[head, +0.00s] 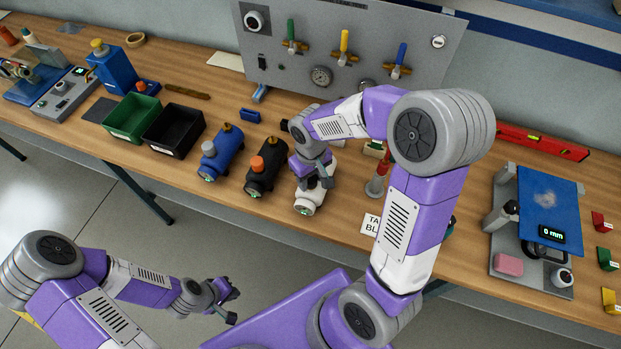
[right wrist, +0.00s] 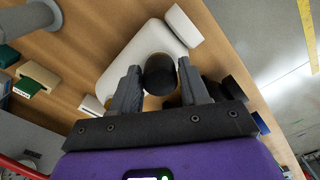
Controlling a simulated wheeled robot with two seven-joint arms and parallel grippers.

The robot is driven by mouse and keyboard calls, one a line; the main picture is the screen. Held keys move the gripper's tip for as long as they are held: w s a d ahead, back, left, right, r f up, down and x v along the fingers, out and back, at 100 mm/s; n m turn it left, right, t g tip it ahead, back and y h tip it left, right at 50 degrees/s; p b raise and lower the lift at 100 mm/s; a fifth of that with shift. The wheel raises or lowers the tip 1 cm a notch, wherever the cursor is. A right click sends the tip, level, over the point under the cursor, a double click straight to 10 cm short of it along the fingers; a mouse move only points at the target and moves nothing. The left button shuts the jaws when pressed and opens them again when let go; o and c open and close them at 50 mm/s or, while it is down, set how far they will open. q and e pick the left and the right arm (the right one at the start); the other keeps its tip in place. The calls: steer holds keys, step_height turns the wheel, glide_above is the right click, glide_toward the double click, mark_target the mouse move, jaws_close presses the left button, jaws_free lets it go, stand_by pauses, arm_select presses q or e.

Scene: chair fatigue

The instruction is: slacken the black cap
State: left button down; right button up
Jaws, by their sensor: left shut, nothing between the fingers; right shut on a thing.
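The black cap (right wrist: 160,72) sits on top of a white canister in the right wrist view, between my two fingers. The white canister (right wrist: 143,48) lies on the wooden bench. In the head view its rounded front end (head: 308,205) shows below my right gripper (head: 313,177), which hides the cap there. My right gripper (right wrist: 158,80) is shut on the cap from above. My left gripper (head: 226,301) is shut and empty, low over the floor in front of the bench.
A black canister with an orange cap (head: 266,170) and a blue canister (head: 221,152) stand left of the white one. Green (head: 132,118) and black bins (head: 174,131) lie further left. A valve panel (head: 345,45) is behind.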

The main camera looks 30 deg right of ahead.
steer(key=shift+n, duration=0.5)
steer(key=n+p, duration=0.1)
steer(key=n, duration=0.3)
steer(key=shift+s+n+p, duration=0.1)
steer(key=shift+n+p, duration=0.3)
steer(key=shift+n, duration=0.6)
steer(key=shift+n+p, duration=0.3)
steer(key=shift+n, duration=0.7)
